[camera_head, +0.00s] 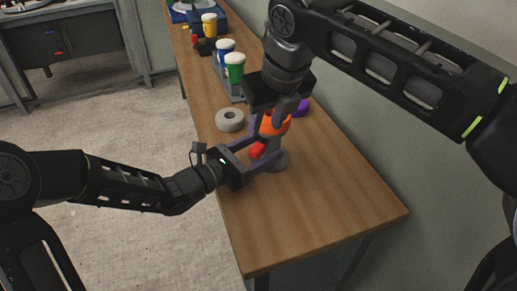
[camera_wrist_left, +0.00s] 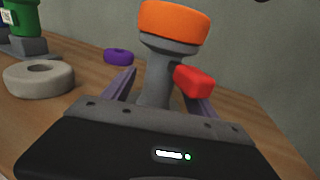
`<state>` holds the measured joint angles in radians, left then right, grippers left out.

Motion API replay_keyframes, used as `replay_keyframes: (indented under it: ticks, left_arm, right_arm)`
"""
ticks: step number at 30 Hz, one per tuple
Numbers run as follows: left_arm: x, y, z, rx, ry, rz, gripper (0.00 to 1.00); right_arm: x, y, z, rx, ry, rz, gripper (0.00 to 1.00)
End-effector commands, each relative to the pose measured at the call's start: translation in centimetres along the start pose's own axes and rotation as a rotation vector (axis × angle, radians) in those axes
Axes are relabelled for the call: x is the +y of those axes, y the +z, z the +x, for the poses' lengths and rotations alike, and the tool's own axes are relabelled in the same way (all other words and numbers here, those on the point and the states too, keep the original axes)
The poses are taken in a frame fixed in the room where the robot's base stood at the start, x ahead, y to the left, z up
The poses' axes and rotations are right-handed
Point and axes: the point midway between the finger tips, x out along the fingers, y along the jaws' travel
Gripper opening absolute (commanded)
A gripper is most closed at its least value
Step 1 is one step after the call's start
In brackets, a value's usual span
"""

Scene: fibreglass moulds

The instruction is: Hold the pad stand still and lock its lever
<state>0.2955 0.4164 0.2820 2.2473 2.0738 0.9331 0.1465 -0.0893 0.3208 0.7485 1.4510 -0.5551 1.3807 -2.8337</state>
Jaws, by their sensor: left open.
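The pad stand has a round grey base (camera_head: 277,161), a grey column and an orange pad (camera_head: 274,124) on top. It stands upright on the bench, and its column (camera_wrist_left: 157,78) shows clearly in the left wrist view. Its red lever (camera_wrist_left: 194,80) sticks out at the column's side below the pad, and it also shows in the head view (camera_head: 257,150). My left gripper (camera_head: 266,145) is open, with one purple finger on each side of the column; contact cannot be told.
A grey ring (camera_head: 230,120) lies left of the stand, and a purple ring (camera_wrist_left: 118,57) lies behind it. Green (camera_head: 234,67), blue and yellow cups stand farther along the bench (camera_head: 330,205). The bench's near end is clear. A wall runs along its right side.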

Motion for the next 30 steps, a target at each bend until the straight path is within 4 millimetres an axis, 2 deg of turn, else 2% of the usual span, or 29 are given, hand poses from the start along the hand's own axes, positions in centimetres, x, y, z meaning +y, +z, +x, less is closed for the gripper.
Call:
replay_keyframes:
  ticks: [2, 26, 30]
  left_arm:
    - [0.0, 0.0, -0.02, 0.0, 0.0, 0.0, 0.66]
    - [0.01, 0.0, -0.05, 0.0, 0.0, 0.0, 0.01]
    - [0.01, -0.01, -0.05, 0.0, 0.0, 0.0, 0.0]
  right_arm:
    - [0.0, 0.0, 0.0, 0.0, 0.0, 0.0, 0.36]
    - [0.0, 0.0, 0.0, 0.0, 0.0, 0.0, 0.36]
    - [0.0, 0.0, 0.0, 0.0, 0.0, 0.0, 0.36]
